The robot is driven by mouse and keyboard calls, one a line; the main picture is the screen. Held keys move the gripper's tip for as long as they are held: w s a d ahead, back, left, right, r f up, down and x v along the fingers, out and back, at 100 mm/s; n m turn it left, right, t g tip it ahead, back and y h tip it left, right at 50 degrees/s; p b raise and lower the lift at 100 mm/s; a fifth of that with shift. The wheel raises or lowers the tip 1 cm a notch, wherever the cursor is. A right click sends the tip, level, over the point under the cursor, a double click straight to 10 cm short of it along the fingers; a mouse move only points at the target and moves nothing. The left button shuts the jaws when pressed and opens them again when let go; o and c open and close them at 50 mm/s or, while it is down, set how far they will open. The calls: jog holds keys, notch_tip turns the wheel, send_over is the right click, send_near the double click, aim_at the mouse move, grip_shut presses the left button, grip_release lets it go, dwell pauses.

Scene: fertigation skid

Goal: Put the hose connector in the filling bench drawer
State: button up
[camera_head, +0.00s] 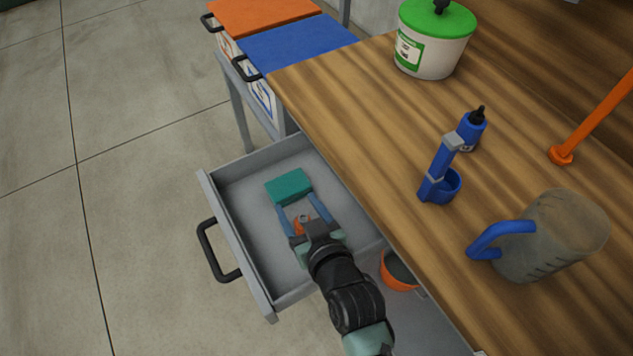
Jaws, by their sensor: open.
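The filling bench drawer (230,232) is pulled out below the wooden bench top, with its black handle at the left. My gripper (298,204) is inside the drawer's outline, its two blue fingers spread apart and pointing to the far end. A small orange piece (302,225), which looks like the hose connector, shows between the fingers near the palm. It is partly hidden by my gripper, and I cannot tell whether it rests on the drawer floor. A teal block (289,187) lies in the drawer just beyond the fingertips.
The bench top (390,130) holds a green-lidded tub (435,40), a blue bottle (471,130), a blue holder (440,180) and a grey jug (550,238). An orange container (398,274) sits below the bench edge. Orange and blue lidded bins stand beyond the drawer. The floor at left is clear.

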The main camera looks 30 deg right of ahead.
jog(key=p+v, duration=0.1)
jog(key=v, duration=1)
jog(key=shift+s, duration=0.25)
jog(key=w+a+r+t, duration=0.2)
jog(key=w+a+r, duration=0.15)
jog(key=r, duration=0.55)
jog(key=w+a+r+t+y, duration=0.1)
jog(key=w+a+r+t, duration=0.1)
jog(key=w+r, duration=0.45)
jog(key=w+a+r+t, duration=0.2)
jog(key=w+a+r, duration=0.1)
jog(key=r, duration=0.8)
jog(key=s+a+r+t, duration=0.1)
jog(key=s+r+t, duration=0.1)
jog(key=r, duration=0.8)
jog(key=s+a+r+t, duration=0.2)
jog(key=s+r+t, duration=0.1)
jog(key=r, duration=0.6)
jog(key=s+a+r+n+t, duration=0.1)
jog(key=s+r+t, duration=0.1)
jog(key=r, duration=0.8)
jog(key=shift+s+a+r+t, duration=0.15)
jog(key=shift+a+r+t, duration=0.15)
jog(key=shift+t, duration=0.1)
